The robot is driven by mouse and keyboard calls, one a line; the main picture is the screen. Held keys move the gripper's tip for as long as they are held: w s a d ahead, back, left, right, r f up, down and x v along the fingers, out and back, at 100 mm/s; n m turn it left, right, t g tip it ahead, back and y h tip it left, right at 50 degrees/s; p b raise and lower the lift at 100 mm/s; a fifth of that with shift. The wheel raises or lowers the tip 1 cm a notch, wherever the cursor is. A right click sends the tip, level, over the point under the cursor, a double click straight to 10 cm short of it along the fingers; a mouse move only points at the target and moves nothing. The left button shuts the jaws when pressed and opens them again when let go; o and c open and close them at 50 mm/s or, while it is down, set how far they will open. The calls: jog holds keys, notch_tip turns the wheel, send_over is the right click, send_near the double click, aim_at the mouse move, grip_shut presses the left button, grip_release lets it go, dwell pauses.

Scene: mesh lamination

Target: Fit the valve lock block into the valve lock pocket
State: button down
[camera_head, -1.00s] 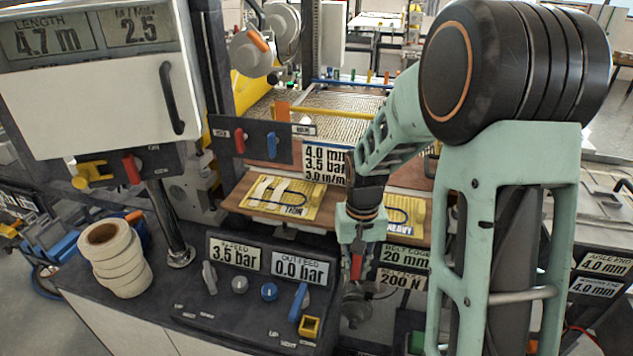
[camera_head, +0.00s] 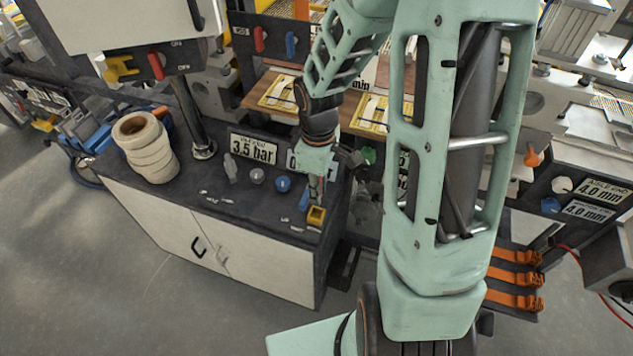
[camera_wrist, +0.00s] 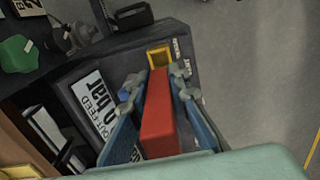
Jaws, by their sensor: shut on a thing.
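The valve lock block is a long red bar (camera_wrist: 159,122) in the wrist view. My gripper (camera_wrist: 158,91) is shut on it, one blue finger on each side. The valve lock pocket is a yellow square socket (camera_head: 316,216) at the front right corner of the dark console top. It also shows in the wrist view (camera_wrist: 159,56), just beyond the block's far end. In the head view my gripper (camera_head: 315,188) points down just above the pocket. The block is hardly visible there, and I cannot tell whether its end touches the pocket.
The console (camera_head: 190,185) carries knobs, a blue lever (camera_head: 304,199) beside my gripper and an outfeed sign (camera_wrist: 98,105). A stack of white rolls (camera_head: 146,147) stands at its left. A green knob (camera_wrist: 16,53) sits left in the wrist view. Open floor lies in front.

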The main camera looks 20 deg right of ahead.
dwell(0.4)
jog(key=shift+f+b, duration=2.35)
jog(key=shift+f, duration=0.6)
jog(key=shift+f+b, duration=0.55)
jog(key=shift+f, duration=0.25)
jog(key=shift+r, duration=0.15)
jog(key=shift+r+p, duration=0.45)
jog(key=shift+p, duration=0.15)
jog(key=shift+f+b, duration=0.45)
jog(key=shift+f, duration=0.2)
dwell(0.9)
jog(key=c, duration=1.7)
grip_release()
jog(key=shift+c, duration=0.2)
jog(key=shift+r, duration=0.1)
